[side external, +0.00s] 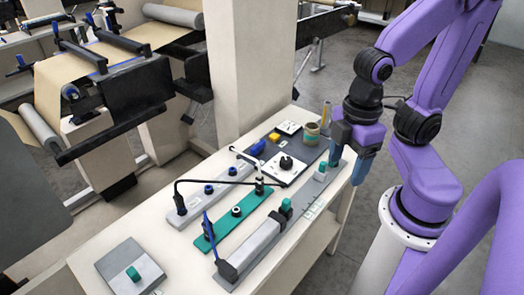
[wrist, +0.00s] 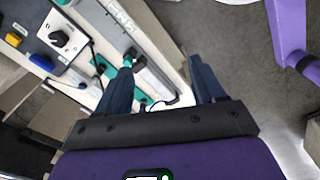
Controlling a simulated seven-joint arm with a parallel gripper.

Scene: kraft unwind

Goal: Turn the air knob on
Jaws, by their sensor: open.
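A black rotary knob (side external: 286,163) sits on a white square plate (side external: 283,178) on the dark panel at the far part of the bench. The knob also shows at the upper left of the wrist view (wrist: 58,38). It is the only large rotary knob I make out; its label is too small to read. My gripper (side external: 346,172) points down at the right edge of the bench, to the right of the knob and apart from it. In the wrist view my gripper (wrist: 160,62) has its fingers wide apart with nothing between them.
A yellow block (side external: 274,137) and a blue one lie beside the plate. A grey rail with a green-topped slider (side external: 286,207) and a green strip with black knobs (side external: 237,212) lie nearer. A grey box with a green switch (side external: 133,273) is at the near left. A white pillar stands behind.

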